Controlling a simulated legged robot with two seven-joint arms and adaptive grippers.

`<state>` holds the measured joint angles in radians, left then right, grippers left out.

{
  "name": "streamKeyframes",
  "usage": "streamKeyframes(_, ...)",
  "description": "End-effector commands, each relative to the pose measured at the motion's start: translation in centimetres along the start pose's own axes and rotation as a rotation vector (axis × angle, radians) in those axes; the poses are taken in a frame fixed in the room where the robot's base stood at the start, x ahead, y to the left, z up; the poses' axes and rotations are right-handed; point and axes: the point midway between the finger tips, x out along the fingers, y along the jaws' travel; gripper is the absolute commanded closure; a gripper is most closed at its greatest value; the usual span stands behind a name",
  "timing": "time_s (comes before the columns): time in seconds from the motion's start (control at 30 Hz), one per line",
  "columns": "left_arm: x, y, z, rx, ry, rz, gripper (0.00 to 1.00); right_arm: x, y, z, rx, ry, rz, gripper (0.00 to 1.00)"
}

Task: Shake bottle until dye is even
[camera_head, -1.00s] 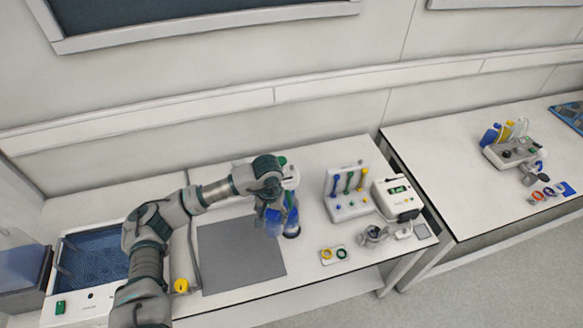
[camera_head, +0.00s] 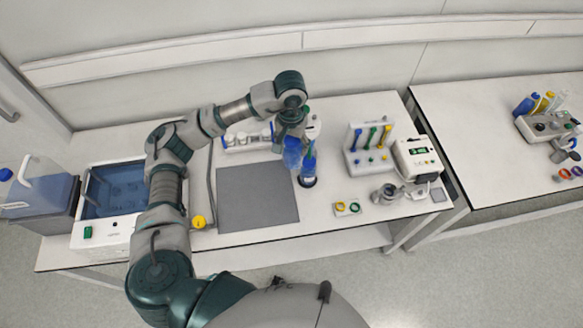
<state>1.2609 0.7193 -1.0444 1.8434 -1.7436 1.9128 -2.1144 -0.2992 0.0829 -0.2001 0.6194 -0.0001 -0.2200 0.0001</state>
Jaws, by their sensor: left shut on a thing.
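My left gripper (camera_head: 291,128) points down over the table near the back right corner of the grey mat. It is shut on a blue bottle (camera_head: 291,153), which hangs below it and looks roughly upright. The gripper and arm hide the bottle's top. The blue looks uniform at this size, but I cannot tell how even the dye is. A second blue vessel (camera_head: 308,165) stands just to the right on a dark round base, close to the held bottle in the picture. My right gripper is not in view.
The grey mat (camera_head: 255,200) is bare. A small tray with rings (camera_head: 347,207) lies in front.

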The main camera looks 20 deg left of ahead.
Motion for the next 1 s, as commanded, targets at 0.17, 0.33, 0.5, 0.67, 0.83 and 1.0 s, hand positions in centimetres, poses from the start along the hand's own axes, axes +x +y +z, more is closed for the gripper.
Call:
streamKeyframes(0.17, 5.2, -0.1, 0.1, 0.001, -0.003, -0.003, 0.84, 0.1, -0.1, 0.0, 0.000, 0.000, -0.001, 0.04)
streamKeyframes(0.33, 4.2, -0.2, 0.9, 0.000, -0.042, -0.011, 0.84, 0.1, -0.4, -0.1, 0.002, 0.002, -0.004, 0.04)
streamKeyframes(0.5, 3.2, -0.1, 0.0, 0.002, 0.002, -0.003, 0.84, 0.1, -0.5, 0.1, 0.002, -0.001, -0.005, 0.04)
streamKeyframes(0.67, 5.2, -0.2, 1.0, 0.000, -0.044, -0.011, 0.84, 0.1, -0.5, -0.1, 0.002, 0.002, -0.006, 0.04)
streamKeyframes(0.83, 8.8, -0.2, 0.5, -0.001, -0.020, -0.006, 0.84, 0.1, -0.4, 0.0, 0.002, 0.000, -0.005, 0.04)
streamKeyframes(1.0, 8.8, -0.2, 0.6, 0.000, -0.021, -0.007, 0.84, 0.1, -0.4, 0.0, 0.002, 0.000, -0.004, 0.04)
